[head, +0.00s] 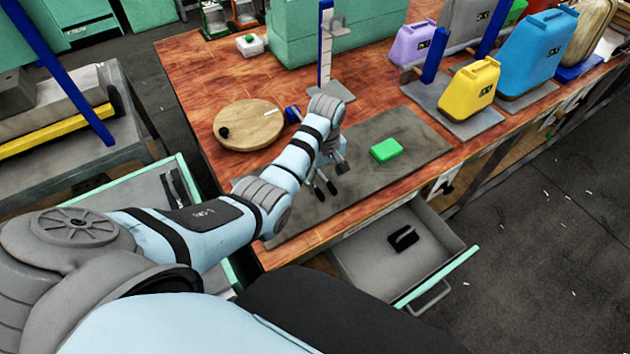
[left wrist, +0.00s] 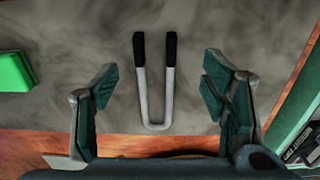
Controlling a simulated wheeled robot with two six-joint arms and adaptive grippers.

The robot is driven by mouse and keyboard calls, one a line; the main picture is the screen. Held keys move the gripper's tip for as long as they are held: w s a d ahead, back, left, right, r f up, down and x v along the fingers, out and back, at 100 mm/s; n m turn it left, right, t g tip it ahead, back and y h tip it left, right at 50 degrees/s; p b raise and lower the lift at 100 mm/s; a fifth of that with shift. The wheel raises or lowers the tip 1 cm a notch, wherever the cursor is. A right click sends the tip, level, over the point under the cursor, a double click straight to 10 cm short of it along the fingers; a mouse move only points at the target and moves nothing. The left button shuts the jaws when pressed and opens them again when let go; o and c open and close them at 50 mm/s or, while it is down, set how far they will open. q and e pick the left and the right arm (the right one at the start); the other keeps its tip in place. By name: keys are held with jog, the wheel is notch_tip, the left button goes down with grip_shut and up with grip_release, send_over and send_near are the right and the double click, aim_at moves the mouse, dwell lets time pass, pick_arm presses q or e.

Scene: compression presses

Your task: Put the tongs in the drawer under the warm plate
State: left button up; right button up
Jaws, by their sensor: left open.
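The tongs (left wrist: 155,122) are a U-shaped light metal piece with two black ends. They lie on a flat grey plate (head: 405,140) on the wooden workbench. In the head view the black ends of the tongs (head: 320,191) show just below my left gripper (head: 330,172). In the left wrist view my left gripper (left wrist: 160,85) is open, with one finger on each side of the tongs and a gap to each. An open grey drawer (head: 365,265) with a teal front juts from the bench below the plate. My right gripper is not in view.
A green block (head: 386,150) lies on the plate, right of my gripper. A black item (head: 403,238) lies in the open drawer. Another open drawer (head: 150,193) at left holds tools. A round wooden board (head: 248,125), a blue post (head: 325,50) and coloured canisters (head: 468,88) stand behind.

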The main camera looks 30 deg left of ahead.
aim_at(322, 190)
pick_arm(q)
jog(key=f, duration=0.2)
jog(key=w+f+b, duration=0.1)
jog(key=w+a+f, duration=0.1)
jog(key=f, duration=0.1)
jog(key=shift+f, duration=0.3)
jog(key=shift+s+r, duration=0.2)
jog(key=shift+s, duration=0.1)
jog(key=shift+c, duration=0.9)
jog(key=shift+s+r, duration=0.1)
jog(key=shift+s, duration=0.05)
jog(key=c, duration=1.3)
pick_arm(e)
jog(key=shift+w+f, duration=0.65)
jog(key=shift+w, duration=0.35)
